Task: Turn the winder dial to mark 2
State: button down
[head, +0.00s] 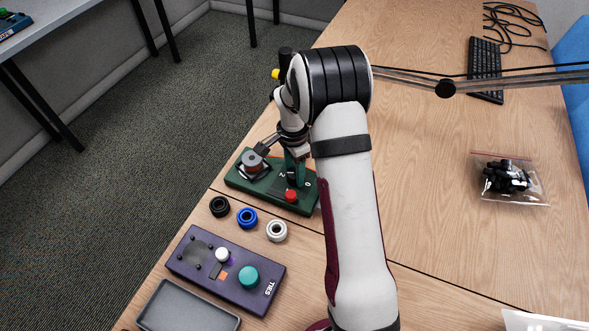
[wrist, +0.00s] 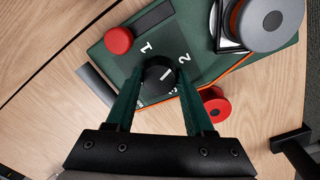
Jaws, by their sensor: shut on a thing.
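The green winder (head: 240,180) sits on the wooden table, left of my arm. In the wrist view its round black dial (wrist: 158,78) has a short white pointer line, which slants up-right, roughly toward the printed 2 (wrist: 184,59). The printed 1 (wrist: 146,47) is above the dial; lower marks are partly hidden. My gripper (wrist: 160,82) has its two green fingers shut on the dial, one on each side. In the head view my gripper (head: 294,166) is over the winder and hides most of the dial.
A spool (wrist: 270,22) and a red button (wrist: 118,40) stand on the winder near my fingers. Black (head: 220,206), blue (head: 247,218) and white (head: 277,230) rings lie in front. A purple TIES box (head: 190,262) and grey tray (head: 185,310) are nearer.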

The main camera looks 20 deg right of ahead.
aim_at(294, 171)
jog(key=shift+m, duration=1.8)
jog(key=shift+c, duration=1.4)
grip_release()
jog(key=shift+r, duration=0.1)
notch_tip(294, 171, up, 16)
jog(key=shift+w+f, duration=0.2)
jog(key=shift+w, duration=0.15)
